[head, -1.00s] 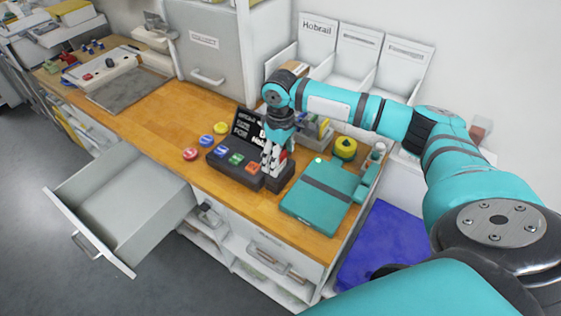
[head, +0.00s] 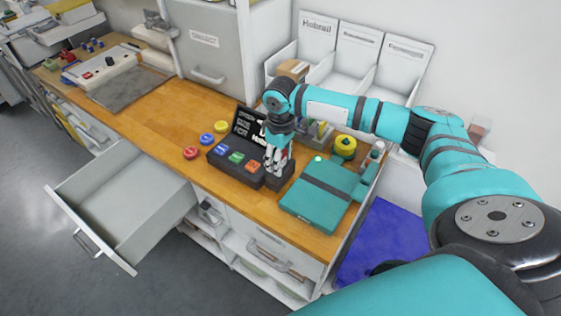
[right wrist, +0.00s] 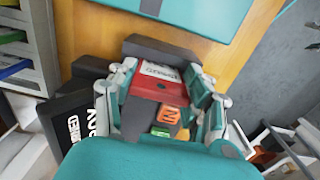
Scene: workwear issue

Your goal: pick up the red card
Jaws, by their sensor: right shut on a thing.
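The red card (right wrist: 147,88), with a white printed label, sits between the fingers of my right gripper (right wrist: 160,100) in the right wrist view. The fingers are shut on its two sides. In the head view my right gripper (head: 277,168) points down over a small dark block (head: 280,180) on the wooden counter, and its fingers mostly hide the card. I cannot tell whether the card still touches the block. My left gripper is not in view.
A teal folder-like case (head: 320,198) lies to the right. A yellow round thing (head: 345,147) stands behind. A drawer (head: 125,205) hangs open at the left front.

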